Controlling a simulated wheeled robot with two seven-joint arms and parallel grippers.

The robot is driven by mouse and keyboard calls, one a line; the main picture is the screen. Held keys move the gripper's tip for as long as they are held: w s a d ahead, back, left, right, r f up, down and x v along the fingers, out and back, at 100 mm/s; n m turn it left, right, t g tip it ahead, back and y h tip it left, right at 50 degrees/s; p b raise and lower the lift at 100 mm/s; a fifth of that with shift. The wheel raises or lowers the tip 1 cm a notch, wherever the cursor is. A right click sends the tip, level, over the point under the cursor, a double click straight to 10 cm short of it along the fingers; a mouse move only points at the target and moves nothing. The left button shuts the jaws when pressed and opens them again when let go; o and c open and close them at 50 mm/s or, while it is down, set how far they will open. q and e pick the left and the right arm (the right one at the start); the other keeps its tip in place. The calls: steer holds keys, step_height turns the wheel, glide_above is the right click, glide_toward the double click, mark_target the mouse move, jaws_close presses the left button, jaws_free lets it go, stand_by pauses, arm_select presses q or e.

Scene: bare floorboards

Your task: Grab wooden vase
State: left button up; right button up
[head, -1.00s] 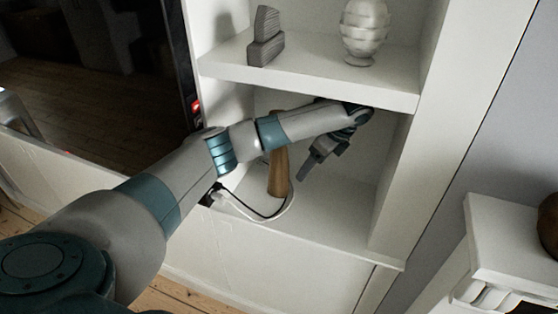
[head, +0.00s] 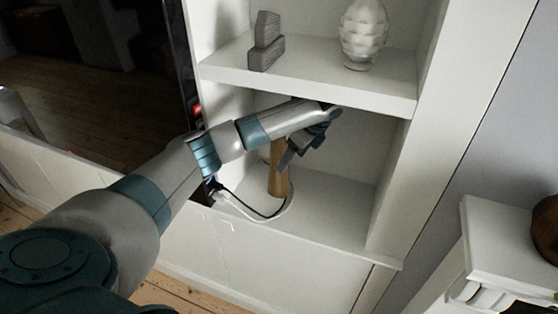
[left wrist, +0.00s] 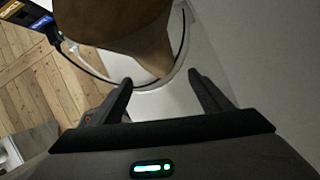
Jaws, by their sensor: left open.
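The wooden vase (head: 279,180) stands on the lower shelf of the white unit, brown and slim. My left forearm crosses in front of its upper part in the head view. My left gripper (head: 287,163) is at the vase, overlapping its right side in that view. In the left wrist view the vase (left wrist: 140,35) fills the upper middle, just beyond the two open fingers of my left gripper (left wrist: 160,90). No finger visibly closes on it. My right gripper is not in view.
A black and a white cable (head: 262,213) loop around the vase's foot. The upper shelf (head: 310,76) sits close above my left wrist and bears a grey stacked ornament (head: 265,42) and a white vase (head: 363,35). The lower shelf is clear at right.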

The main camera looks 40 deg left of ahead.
mark_target(283, 152)
arm_select(q)
steer(key=a+p, duration=0.2)
steer(key=a, duration=0.1)
steer(key=shift+s+a+r, duration=0.1)
steer(key=shift+a, duration=0.2)
steer(key=shift+a+f+p, duration=0.1)
steer(key=shift+f+p, duration=0.2)
steer(key=shift+f, duration=0.35)
steer(key=shift+f, duration=0.2)
stand_by(0.4)
steer(key=c, duration=1.5)
steer(key=shift+r, duration=0.15)
steer(key=shift+c, duration=0.2)
